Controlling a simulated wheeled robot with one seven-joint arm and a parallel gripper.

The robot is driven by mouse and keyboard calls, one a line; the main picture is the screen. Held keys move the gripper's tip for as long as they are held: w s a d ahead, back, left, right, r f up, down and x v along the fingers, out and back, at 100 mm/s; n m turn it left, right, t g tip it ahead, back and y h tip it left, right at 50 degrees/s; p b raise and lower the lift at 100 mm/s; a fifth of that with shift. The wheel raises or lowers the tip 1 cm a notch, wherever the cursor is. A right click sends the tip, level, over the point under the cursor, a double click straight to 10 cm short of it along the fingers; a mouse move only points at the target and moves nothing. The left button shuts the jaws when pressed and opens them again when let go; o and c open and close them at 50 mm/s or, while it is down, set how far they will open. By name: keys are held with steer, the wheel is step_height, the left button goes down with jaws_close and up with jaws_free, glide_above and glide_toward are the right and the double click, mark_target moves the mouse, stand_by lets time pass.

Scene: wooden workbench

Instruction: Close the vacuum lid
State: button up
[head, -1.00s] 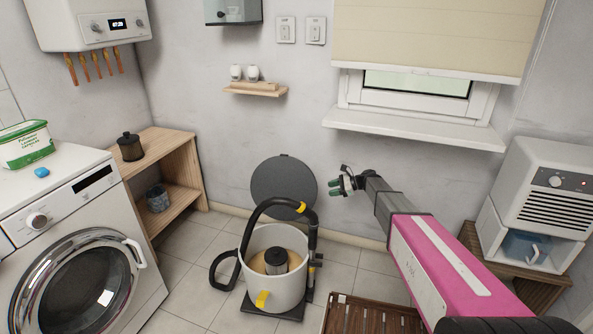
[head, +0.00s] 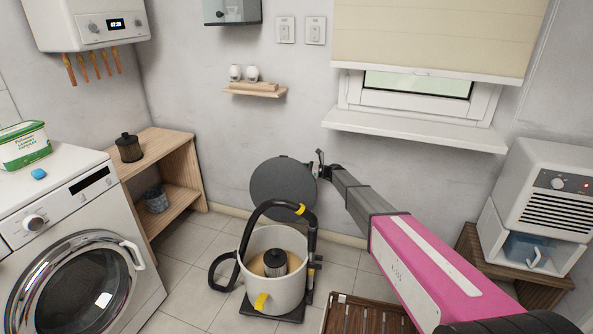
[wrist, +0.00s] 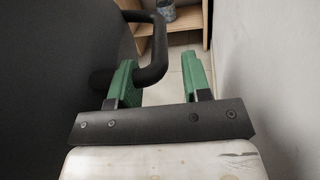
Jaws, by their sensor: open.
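The vacuum lid (head: 278,190) is a dark round disc standing raised behind the vacuum's white drum (head: 262,296). The drum is open at the top, with a dark filter (head: 275,262) inside. My gripper (head: 320,168) is at the lid's right edge. In the wrist view my gripper (wrist: 160,80) is open, with green fingers apart. The dark lid (wrist: 50,70) fills the left side there, close to the left finger. Contact with the lid cannot be told.
The grey wall (wrist: 270,80) is close on the right in the wrist view. A washing machine (head: 75,250) and wooden shelf (head: 180,170) stand left.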

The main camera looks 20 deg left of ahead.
steer(key=shift+s+a, duration=0.1)
steer(key=shift+a, duration=1.05)
